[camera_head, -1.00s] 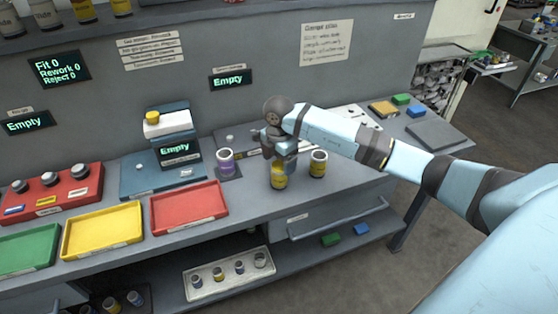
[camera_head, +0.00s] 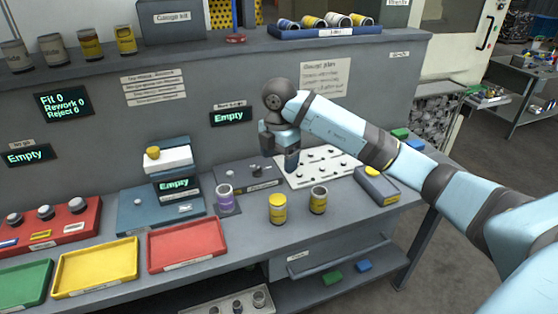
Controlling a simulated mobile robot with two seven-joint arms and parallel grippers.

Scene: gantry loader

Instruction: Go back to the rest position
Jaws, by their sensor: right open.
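My right gripper (camera_head: 280,150) is open and empty. It hangs above the back of the bench, in front of the white board with small dark spots (camera_head: 325,165). A yellow can (camera_head: 278,210) stands upright on the bench below and in front of it, apart from the fingers. A second can with a yellow band (camera_head: 318,201) stands just right of that one. My right arm reaches in from the right and hides part of the bench's right end. My left gripper is not in view.
A purple can (camera_head: 225,198) stands on a small dark pad. Red (camera_head: 186,243), yellow (camera_head: 95,267) and green trays (camera_head: 22,281) line the front left. A blue scale-like stand (camera_head: 160,213) is behind them. A grey box (camera_head: 377,186) sits beneath my arm.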

